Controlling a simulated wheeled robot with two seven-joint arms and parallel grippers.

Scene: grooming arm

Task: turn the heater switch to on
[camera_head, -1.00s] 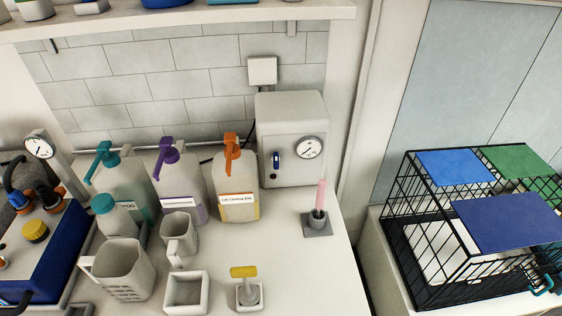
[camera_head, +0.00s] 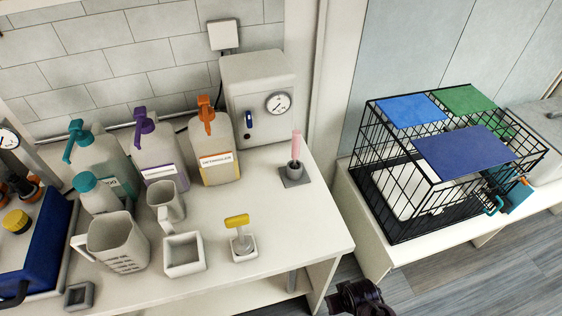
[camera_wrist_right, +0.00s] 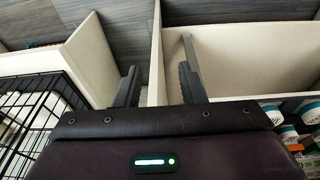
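The heater (camera_head: 262,75) is a pale grey box at the back of the counter, against the tiled wall. Its front has a round dial gauge (camera_head: 279,103) and a small blue switch lever (camera_head: 249,120) to the left of the dial. The lever looks upright; its setting marks are too small to read. My right gripper (camera_head: 358,298) is at the bottom edge of the head view, in front of the counter and far from the heater. In the right wrist view its two dark fingers (camera_wrist_right: 158,85) are apart with nothing between them. My left gripper is not in view.
An orange-topped bottle (camera_head: 216,150) stands in front and left of the heater. A grey holder with a pink stick (camera_head: 295,175) stands at its front right. A yellow-handled tool (camera_head: 238,235) and cups are nearer. A wire cage (camera_head: 400,200) is at right.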

